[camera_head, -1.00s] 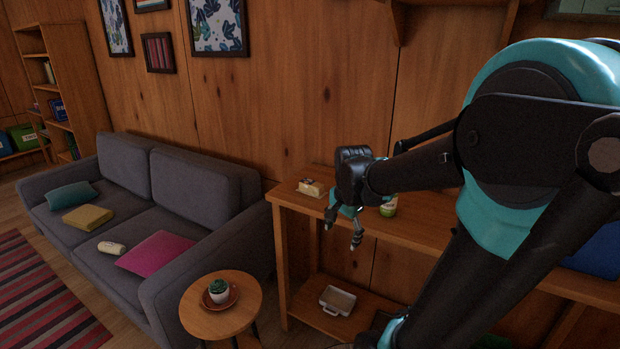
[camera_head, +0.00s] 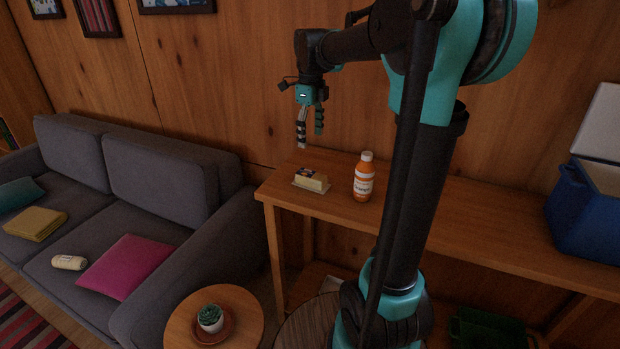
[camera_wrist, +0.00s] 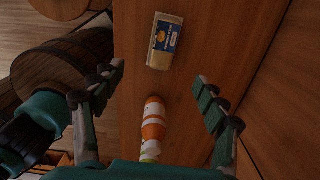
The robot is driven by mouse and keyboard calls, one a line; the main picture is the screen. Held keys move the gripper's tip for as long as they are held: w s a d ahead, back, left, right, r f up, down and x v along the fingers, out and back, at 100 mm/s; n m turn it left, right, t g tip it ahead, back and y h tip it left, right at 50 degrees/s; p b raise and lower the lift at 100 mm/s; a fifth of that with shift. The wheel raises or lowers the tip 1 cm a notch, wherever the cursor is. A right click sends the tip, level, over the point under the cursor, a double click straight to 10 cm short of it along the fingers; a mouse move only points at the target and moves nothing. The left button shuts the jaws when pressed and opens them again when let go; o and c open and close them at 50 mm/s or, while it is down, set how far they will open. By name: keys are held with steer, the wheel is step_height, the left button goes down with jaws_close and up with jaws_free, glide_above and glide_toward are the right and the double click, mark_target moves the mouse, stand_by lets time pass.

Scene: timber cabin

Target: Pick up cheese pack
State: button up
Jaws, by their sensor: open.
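The cheese pack (camera_head: 311,181) is a pale yellow block with a dark label, lying near the left end of the wooden table (camera_head: 466,218). In the wrist view the cheese pack (camera_wrist: 165,42) lies beyond the fingertips, its blue and yellow label facing me. My gripper (camera_head: 309,138) hangs fingers down above the table, above and slightly behind the pack. In the wrist view my gripper (camera_wrist: 160,73) is open and empty, with the pack ahead between the lines of its fingers and not touched.
An orange bottle with a white cap (camera_head: 364,178) stands right of the pack; it also shows between my fingers in the wrist view (camera_wrist: 153,128). A blue cooler (camera_head: 584,214) stands at the table's right. A round side table (camera_head: 178,322) with a plant and a grey sofa (camera_head: 170,185) are left.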

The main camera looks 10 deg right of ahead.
glide_above(311, 174)
steer(key=f, duration=0.9)
steer(key=shift+s+a+f, duration=0.1)
steer(key=shift+s+f, duration=0.15)
steer(key=shift+s, duration=0.15)
steer(key=shift+w+f, duration=0.2)
steer(key=shift+f, duration=1.15)
steer(key=shift+w+f, duration=0.15)
steer(key=shift+f, duration=1.2)
steer(key=c, duration=1.6)
steer(key=shift+r, duration=0.1)
